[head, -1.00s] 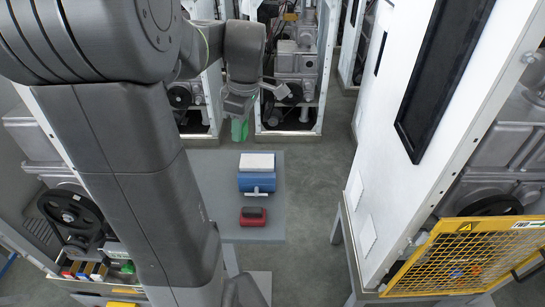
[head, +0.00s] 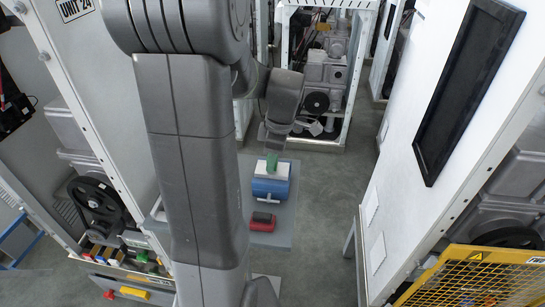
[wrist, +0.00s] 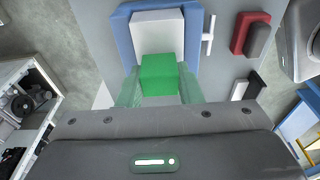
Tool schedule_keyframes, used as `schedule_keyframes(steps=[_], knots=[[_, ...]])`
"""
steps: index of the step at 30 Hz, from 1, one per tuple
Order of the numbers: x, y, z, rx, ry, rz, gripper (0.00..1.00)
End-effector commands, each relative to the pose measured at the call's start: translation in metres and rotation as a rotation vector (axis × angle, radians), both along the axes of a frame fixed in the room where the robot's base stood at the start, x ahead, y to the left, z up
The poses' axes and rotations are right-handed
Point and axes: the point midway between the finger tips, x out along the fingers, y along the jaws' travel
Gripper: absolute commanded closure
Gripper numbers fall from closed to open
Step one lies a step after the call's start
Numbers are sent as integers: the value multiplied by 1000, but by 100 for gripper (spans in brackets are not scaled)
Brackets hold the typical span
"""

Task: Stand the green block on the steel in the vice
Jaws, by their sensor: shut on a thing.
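The green block (head: 272,163) is upright, and its lower end overlaps the pale steel piece (head: 284,171) in the head view. The steel sits in the blue vice (head: 270,189) on a grey table. In the wrist view the green block (wrist: 160,72) is between the fingers of my gripper (wrist: 160,88), which is shut on it. The steel (wrist: 156,30) shows just beyond the block, with the blue vice (wrist: 122,28) around it. I cannot tell whether the block touches the steel. In the head view my wrist hides most of the fingers.
A red object with a dark top (head: 263,218) lies in front of the vice. The vice's handle (wrist: 209,36) sticks out on that side. White machine cabinets stand left, right (head: 400,180) and behind. A yellow mesh guard (head: 470,278) is at lower right.

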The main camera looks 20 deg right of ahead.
Motion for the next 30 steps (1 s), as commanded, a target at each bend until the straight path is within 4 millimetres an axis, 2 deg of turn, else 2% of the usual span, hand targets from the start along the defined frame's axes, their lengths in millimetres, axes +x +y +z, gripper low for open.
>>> schedule_keyframes(steps=[12, 13, 15, 16, 25, 30], knots=[[0, 0, -8, -1, -1, 0, 91], [0, 0, -6, -1, -1, 0, 62], [0, 0, -6, -1, -1, 0, 48], [0, 0, -6, -1, -1, 0, 46], [0, 0, -4, -1, -1, 0, 46], [0, -3, 13, -3, -5, 0, 46]])
